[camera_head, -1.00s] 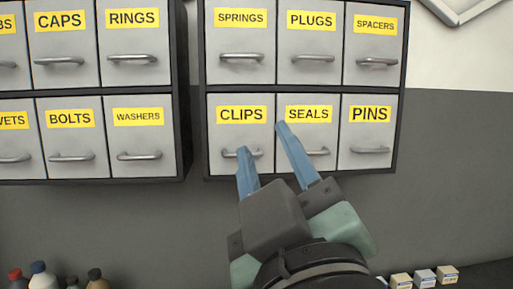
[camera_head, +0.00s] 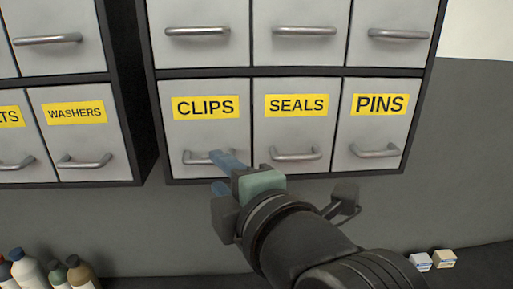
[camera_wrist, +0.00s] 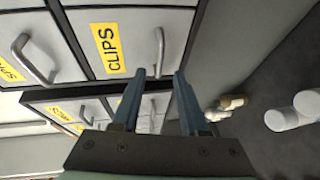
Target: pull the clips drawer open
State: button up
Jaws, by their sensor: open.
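The clips drawer (camera_head: 204,132) is a grey front with a yellow CLIPS label, at the lower left of its cabinet. It sits flush with its neighbours. Its metal bar handle (camera_head: 195,159) is partly covered by my gripper (camera_head: 226,172) in the head view. Whether a finger touches the handle is hard to tell.
The seals drawer (camera_head: 297,130) and pins drawer (camera_head: 376,125) are to the right, with similar handles. A second cabinet with the washers drawer (camera_head: 80,135) is at left. Bottles (camera_head: 28,268) and small boxes (camera_head: 444,259) stand below. The wall under the cabinets is bare.

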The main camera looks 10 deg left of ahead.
aim_at(210, 163)
jog(key=shift+p+x, duration=0.7)
jog(key=shift+x, duration=1.85)
grip_shut()
